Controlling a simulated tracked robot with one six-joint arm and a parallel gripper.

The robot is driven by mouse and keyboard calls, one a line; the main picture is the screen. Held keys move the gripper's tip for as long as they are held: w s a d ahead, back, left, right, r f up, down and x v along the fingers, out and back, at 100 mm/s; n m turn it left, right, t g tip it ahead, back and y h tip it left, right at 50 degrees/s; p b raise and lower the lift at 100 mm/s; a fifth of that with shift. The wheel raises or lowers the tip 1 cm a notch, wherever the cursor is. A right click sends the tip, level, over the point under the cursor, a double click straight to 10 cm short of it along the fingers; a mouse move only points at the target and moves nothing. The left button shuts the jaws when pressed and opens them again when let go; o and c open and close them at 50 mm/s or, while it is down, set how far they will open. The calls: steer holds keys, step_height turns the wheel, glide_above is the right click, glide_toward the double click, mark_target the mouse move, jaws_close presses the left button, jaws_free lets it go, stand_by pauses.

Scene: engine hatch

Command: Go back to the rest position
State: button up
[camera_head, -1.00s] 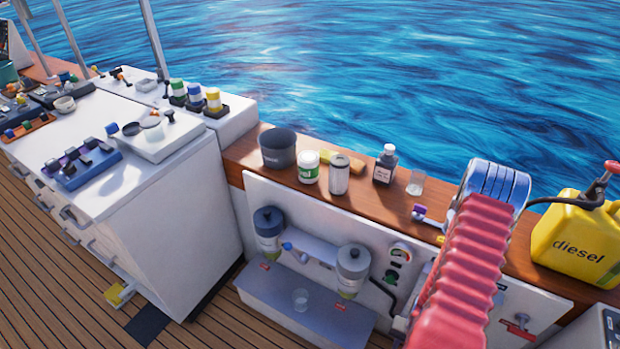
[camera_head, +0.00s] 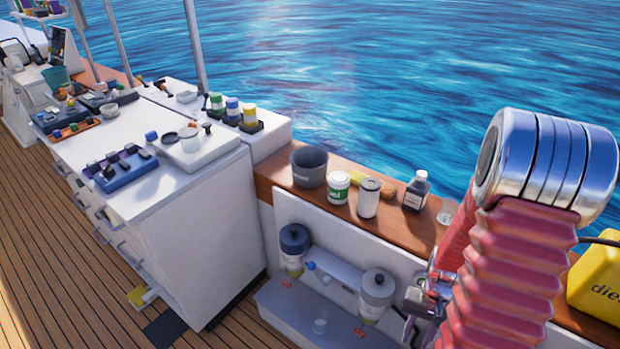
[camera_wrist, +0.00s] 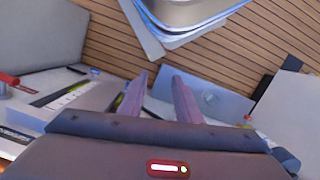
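My gripper (camera_wrist: 160,82) shows in the wrist view with its two purple fingers apart and nothing visible between them. In the head view my gripper (camera_head: 410,322) is low, left of my red bellows-covered arm and in front of the white engine panel. It is partly hidden there by my arm. My arm is bent, with its silver elbow raised at the right, over the wooden ledge (camera_head: 378,225).
On the ledge stand a grey pot (camera_head: 309,166), a white-green jar (camera_head: 339,187), a can (camera_head: 369,197), a dark bottle (camera_head: 416,190) and a glass (camera_head: 447,212). A yellow diesel can (camera_head: 597,280) is at the right. White cabinets (camera_head: 190,235) stand left. Deck floor lies open at far left.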

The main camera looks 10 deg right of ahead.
steer(key=a+r+n+t, duration=0.2)
steer(key=a+r, duration=0.4)
steer(key=r, duration=0.5)
steer(key=a+r+n+t, duration=0.2)
steer(key=a+r, duration=0.5)
steer(key=r, duration=0.5)
steer(key=a+r+n+t+h, duration=0.1)
steer(key=a+r+n+t, duration=0.2)
steer(key=a+r, duration=0.4)
step_height(320, 180, up, 6)
steer(key=shift+s+a+f, duration=0.15)
steer(key=shift+a+f, duration=0.05)
steer(key=shift+f, duration=0.05)
steer(key=shift+d, duration=0.15)
